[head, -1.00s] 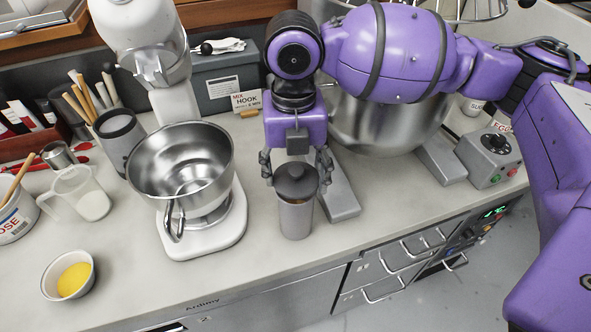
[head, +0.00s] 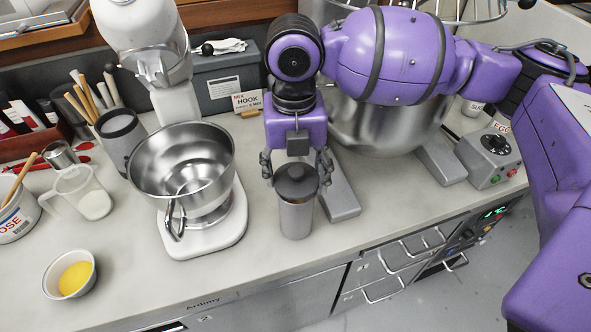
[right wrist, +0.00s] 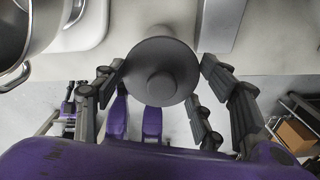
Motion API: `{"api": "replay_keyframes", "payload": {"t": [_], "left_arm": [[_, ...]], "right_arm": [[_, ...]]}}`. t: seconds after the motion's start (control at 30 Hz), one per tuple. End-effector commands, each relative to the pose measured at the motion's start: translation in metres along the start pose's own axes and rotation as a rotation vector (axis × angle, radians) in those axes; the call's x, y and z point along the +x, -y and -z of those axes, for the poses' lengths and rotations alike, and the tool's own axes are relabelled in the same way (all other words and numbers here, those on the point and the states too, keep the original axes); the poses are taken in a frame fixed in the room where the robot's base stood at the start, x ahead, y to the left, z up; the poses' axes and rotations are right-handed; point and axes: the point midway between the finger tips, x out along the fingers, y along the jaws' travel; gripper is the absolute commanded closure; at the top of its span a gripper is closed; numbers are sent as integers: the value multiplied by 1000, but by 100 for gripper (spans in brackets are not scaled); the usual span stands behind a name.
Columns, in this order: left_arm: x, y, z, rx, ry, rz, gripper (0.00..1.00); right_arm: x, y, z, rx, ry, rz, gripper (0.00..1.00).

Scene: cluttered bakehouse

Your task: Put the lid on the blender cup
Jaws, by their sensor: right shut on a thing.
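The blender cup (head: 296,218) is a grey, semi-clear cup standing upright on the counter, right of the small mixer. The dark grey round lid (head: 296,181) with a knob on top is at the cup's mouth and looks level; I cannot tell whether it is fully seated. My right gripper (head: 296,172) comes down from above with its fingers on either side of the lid, shut on it. In the right wrist view the lid (right wrist: 160,68) sits between the fingertips and hides the cup beneath. My left gripper is not in view.
A steel mixing bowl (head: 181,165) on a white mixer stands close to the left. A large mixer's bowl (head: 385,125) is behind to the right. A measuring jug (head: 82,193) and a bowl of yellow stuff (head: 70,274) are at left. The counter's front edge is near.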

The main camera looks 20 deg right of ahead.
Motion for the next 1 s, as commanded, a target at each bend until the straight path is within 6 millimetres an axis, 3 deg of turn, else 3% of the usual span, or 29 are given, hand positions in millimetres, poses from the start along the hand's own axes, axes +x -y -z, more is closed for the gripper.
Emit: {"api": "replay_keyframes", "payload": {"t": [0.93,0.97,1.0], "left_arm": [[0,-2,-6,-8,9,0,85],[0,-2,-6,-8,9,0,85],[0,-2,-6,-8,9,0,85]], "right_arm": [[20,0,0,0,-1,0,59],[20,0,0,0,-1,0,31],[20,0,0,0,-1,0,26]]}}
